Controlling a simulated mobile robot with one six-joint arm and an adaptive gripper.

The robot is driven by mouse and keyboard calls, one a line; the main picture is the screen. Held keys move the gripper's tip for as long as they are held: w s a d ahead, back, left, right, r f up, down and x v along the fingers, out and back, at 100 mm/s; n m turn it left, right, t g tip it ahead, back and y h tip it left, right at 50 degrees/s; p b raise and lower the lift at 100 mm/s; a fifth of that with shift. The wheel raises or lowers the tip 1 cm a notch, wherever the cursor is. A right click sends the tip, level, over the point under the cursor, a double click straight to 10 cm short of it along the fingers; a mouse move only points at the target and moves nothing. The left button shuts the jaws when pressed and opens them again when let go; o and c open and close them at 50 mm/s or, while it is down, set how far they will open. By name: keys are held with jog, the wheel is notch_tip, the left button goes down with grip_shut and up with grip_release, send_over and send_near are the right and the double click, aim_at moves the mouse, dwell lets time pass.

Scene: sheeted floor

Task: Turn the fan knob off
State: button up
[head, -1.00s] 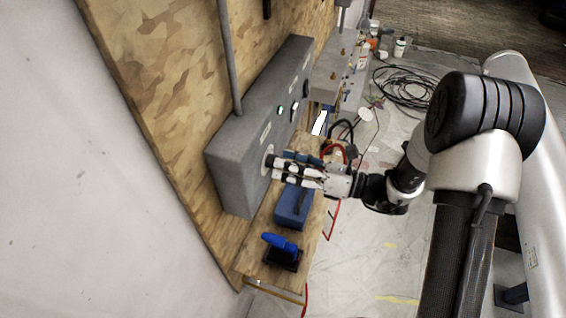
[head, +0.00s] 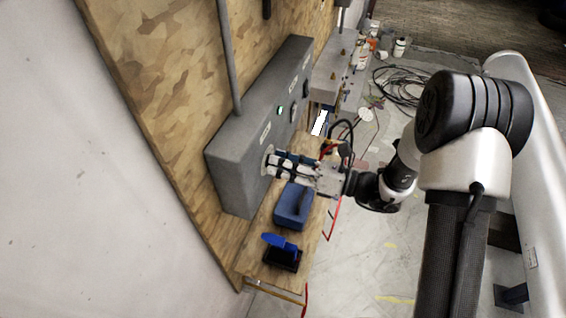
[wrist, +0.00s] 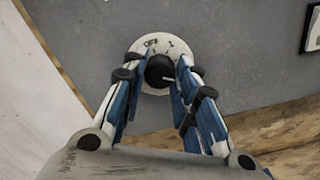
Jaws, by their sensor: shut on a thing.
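The fan knob (wrist: 158,67) is a black round knob on a pale round dial plate (wrist: 147,49) in the wrist view. "OFF" is printed at the plate's upper left and "1" to the right of it. A white mark on the knob points to the right, away from "OFF". The plate sits on the front of a grey control box (head: 232,163) on the wooden wall. My gripper (head: 270,163) reaches the dial from the right in the head view. Its blue and white fingers are shut on the knob, one on each side, hiding part of the plate.
A blue case (head: 292,207) and a blue tool on a black base (head: 281,258) stand on the wooden bench below my gripper. Black cables (head: 398,88) lie coiled on the floor behind.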

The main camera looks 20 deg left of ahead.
jog(key=shift+c, duration=0.9)
jog(key=shift+n+b, duration=0.3)
jog(key=shift+b, duration=0.05)
jog(key=shift+s+n+b, duration=0.1)
jog(key=shift+n+b, duration=10.85)
jog(key=shift+n, duration=0.55)
